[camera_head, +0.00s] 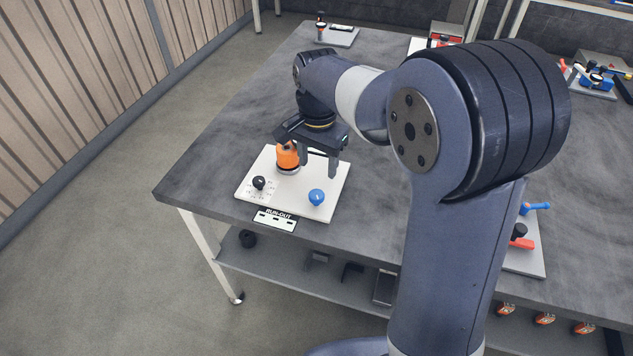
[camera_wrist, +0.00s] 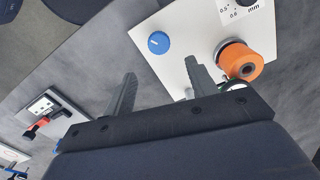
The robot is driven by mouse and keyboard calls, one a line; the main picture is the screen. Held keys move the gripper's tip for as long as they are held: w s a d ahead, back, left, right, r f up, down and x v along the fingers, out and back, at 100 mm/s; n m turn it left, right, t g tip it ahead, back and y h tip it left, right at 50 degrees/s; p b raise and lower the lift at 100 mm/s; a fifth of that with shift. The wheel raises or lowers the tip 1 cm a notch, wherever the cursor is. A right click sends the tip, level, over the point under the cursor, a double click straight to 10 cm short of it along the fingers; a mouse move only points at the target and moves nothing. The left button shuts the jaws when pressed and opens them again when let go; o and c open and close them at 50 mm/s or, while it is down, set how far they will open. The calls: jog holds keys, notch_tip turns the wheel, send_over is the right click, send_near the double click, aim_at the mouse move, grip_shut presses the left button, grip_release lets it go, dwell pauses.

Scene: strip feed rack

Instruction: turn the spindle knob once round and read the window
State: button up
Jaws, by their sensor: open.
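A white board (camera_head: 325,209) lies near the table's front left corner. On it are a blue knob (camera_head: 316,197), an orange roller (camera_head: 287,156) on a round base, and a small black knob (camera_head: 259,183) on a printed scale. In the wrist view the blue knob (camera_wrist: 158,43) shows a white line, and the orange roller (camera_wrist: 240,62) sits right of it. I cannot tell which part is the spindle knob. My gripper (camera_head: 312,160) is open and empty above the board's back part, its fingers (camera_wrist: 160,70) apart. I see no readable window.
A label plate reading RUN-OUT (camera_head: 276,221), with small black marks, is at the table's front edge. Another board with red and blue handles (camera_head: 524,255) lies to the right, behind my arm. More fixtures (camera_head: 337,36) stand at the back.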

aim_at(318, 193)
notch_tip(318, 193, down, 9)
jog(key=shift+r, duration=0.1)
jog(key=shift+c, duration=0.3)
jog(key=c, duration=0.9)
